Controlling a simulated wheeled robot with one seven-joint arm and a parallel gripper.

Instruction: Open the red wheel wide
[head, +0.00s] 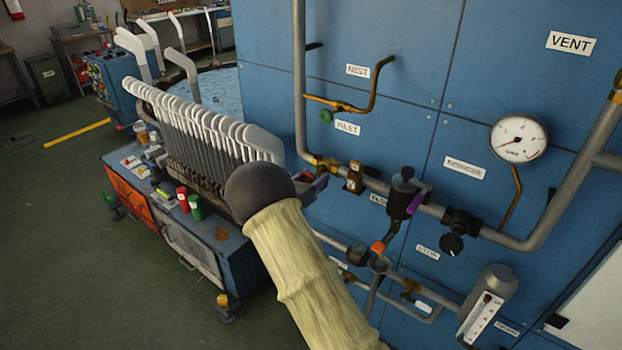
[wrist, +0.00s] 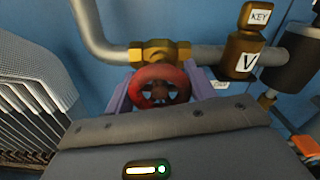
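The red wheel (wrist: 160,72) sits on a brass valve body (wrist: 160,52) on a grey pipe, in the middle of the wrist view. My gripper (wrist: 159,76) is at the wheel, with one purple finger on its left side and one on its right. Both fingers lie close against the rim; whether they press on it is not clear. In the head view my forearm and dark wrist hide most of the wheel, and a purple finger shows beside the brass valve (head: 326,165).
A rack of white sock boards (head: 205,125) stands just left of my gripper, on a cart (head: 232,258). To the right, the blue panel carries pipes, a brass key block (head: 354,178), a dark valve with a purple part (head: 405,192) and a gauge (head: 519,138).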

